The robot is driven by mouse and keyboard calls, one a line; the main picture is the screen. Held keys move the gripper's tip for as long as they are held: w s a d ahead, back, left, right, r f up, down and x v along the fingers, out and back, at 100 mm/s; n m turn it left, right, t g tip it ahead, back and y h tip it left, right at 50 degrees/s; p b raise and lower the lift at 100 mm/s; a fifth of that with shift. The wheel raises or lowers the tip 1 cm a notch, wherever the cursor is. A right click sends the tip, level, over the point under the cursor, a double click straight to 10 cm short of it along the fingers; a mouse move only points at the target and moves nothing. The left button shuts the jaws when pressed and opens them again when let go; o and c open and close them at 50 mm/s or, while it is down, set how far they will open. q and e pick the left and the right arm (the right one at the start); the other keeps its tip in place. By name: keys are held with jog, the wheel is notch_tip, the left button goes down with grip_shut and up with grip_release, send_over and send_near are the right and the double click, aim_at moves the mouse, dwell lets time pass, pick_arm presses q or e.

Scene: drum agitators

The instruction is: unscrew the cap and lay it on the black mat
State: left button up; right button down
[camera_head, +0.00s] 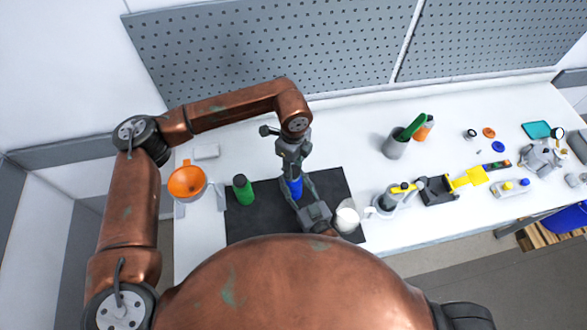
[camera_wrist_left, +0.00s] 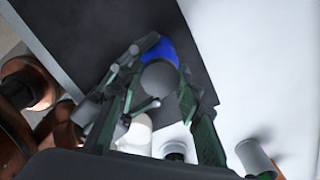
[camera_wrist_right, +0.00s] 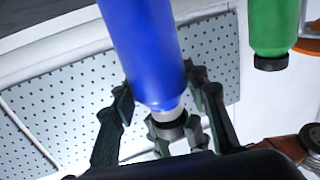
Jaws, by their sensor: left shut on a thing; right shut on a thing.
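The blue bottle (camera_head: 295,188) is over the black mat (camera_head: 330,184), mostly hidden between my grippers. It has a grey cap (camera_wrist_left: 160,78), which sits between the fingers of my left gripper (camera_head: 292,168). That gripper comes from above and is shut on the cap. My right gripper (camera_head: 306,197) is shut on the bottle's body from the near side. In the right wrist view the blue body (camera_wrist_right: 145,50) passes between its fingers, with the neck beside the left gripper. I cannot tell whether the cap is loose or whether the bottle touches the mat.
A green bottle (camera_head: 243,190) with a dark cap stands on the mat's left. An orange funnel (camera_head: 187,181) is left of the mat. A white container (camera_head: 347,216) is at the mat's right edge. A grey cup (camera_head: 395,146) and several tools lie further right. The mat's front left is bare.

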pick_arm(q)
jog(key=shift+r, duration=0.2)
jog(key=shift+r, duration=1.85)
pick_arm(e)
jog(key=c, duration=1)
grip_release()
jog(key=shift+c, duration=0.2)
jog(key=shift+s, duration=0.1)
